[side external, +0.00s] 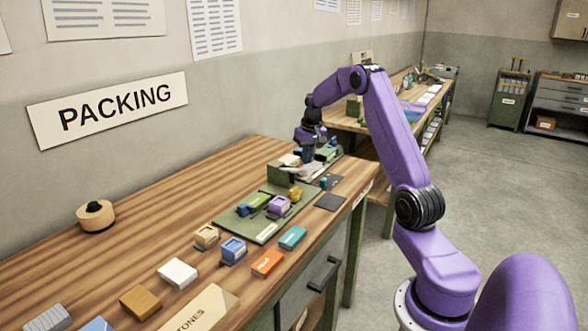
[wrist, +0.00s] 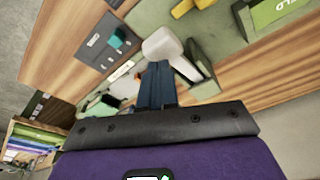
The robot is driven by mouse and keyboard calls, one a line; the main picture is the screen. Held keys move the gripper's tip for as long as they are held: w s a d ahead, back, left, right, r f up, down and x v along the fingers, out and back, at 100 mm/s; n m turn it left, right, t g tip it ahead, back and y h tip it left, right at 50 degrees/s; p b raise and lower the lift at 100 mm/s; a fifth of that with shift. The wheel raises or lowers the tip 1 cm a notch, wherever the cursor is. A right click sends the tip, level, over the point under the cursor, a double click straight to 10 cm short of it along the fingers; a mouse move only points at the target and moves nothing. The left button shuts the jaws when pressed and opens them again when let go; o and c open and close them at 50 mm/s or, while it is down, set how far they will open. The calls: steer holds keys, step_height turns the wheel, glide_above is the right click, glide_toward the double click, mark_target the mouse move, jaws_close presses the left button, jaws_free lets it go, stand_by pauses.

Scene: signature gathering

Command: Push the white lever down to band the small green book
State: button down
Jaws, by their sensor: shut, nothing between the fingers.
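The white lever (wrist: 163,43) shows in the wrist view as a pale rounded handle with a stem running down to the right, by a green-grey block. In the side view, a pale piece that looks like the lever (side external: 288,159) sits at the left of the banding station. My gripper (wrist: 156,68) is shut and empty, with its dark blue fingertips close to the lever; whether they touch it I cannot tell. In the side view my gripper (side external: 308,152) points down over the station. A small green book-like piece (wrist: 104,104) lies left of my fingers, partly hidden by my gripper body.
A dark panel (wrist: 107,39) with a teal knob lies left of the lever. A yellow piece (side external: 295,193) and a green mat (side external: 233,225) with small blocks lie nearer on the wooden bench (side external: 160,225). Several loose coloured blocks line the bench front.

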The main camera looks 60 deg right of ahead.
mark_target(308, 167)
steer(key=shift+f, duration=3.3)
stand_by(0.9)
steer(key=shift+r, duration=4.55)
